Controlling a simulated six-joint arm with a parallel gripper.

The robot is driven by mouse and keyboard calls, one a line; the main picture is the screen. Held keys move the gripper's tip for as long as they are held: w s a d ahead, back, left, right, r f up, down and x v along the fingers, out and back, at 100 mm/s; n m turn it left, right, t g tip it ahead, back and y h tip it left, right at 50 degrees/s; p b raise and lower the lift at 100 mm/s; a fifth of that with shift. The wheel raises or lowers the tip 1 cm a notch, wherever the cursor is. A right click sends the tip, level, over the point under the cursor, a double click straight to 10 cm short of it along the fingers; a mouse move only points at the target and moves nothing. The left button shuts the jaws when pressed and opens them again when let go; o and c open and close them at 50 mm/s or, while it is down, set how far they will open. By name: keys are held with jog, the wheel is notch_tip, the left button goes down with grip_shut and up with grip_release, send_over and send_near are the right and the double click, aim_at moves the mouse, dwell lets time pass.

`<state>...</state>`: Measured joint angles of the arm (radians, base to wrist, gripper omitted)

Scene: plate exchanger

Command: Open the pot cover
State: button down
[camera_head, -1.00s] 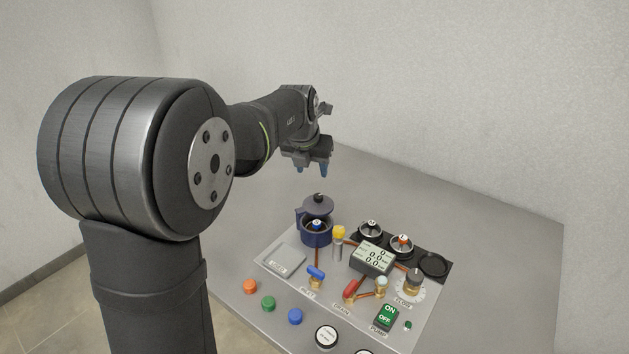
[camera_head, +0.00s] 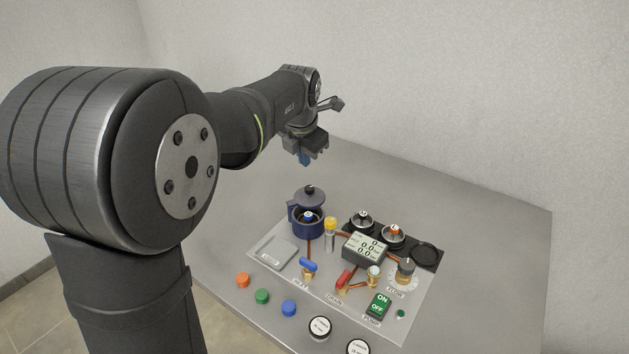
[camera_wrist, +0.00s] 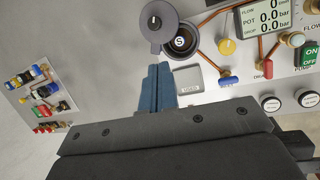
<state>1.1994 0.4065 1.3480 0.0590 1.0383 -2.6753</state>
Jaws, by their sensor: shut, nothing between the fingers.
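The dark blue pot (camera_head: 306,222) stands on the panel. Its grey-blue cover (camera_head: 309,196) with a black knob sits off to the far side, so much of the pot's mouth is uncovered. In the wrist view the round cover (camera_wrist: 153,28) lies beside and partly over the open pot (camera_wrist: 190,46), where a round piece marked S shows inside. My gripper (camera_head: 305,159) is above and behind the pot, apart from it. In the wrist view its blue fingers (camera_wrist: 157,72) are together and empty, pointing toward the cover and pot.
On the panel are a yellow knob (camera_head: 330,222), a grey display (camera_head: 364,246), a blue valve handle (camera_head: 309,264), a red handle (camera_head: 344,278) and a green pump switch (camera_head: 379,303). Several coloured buttons line the front. The table's back right (camera_head: 470,215) is clear.

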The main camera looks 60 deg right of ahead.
jog(key=s+d+f+m+t+y, duration=0.1)
jog(key=s+f+m+t, duration=0.2)
jog(key=m, duration=0.9)
jog(key=s+f+m+t+y, duration=0.1)
jog(key=s+f+m, duration=0.25)
jog(key=m, duration=0.85)
jog(key=m+t+h, duration=0.1)
jog(key=m+t, duration=0.2)
jog(key=m, duration=1.1)
send_near(312, 194)
notch_tip(312, 194, down, 4)
jog(key=w, duration=0.2)
jog(key=shift+w+d+f, duration=0.1)
jog(key=shift+w+d, duration=0.55)
jog(key=shift+w, duration=0.45)
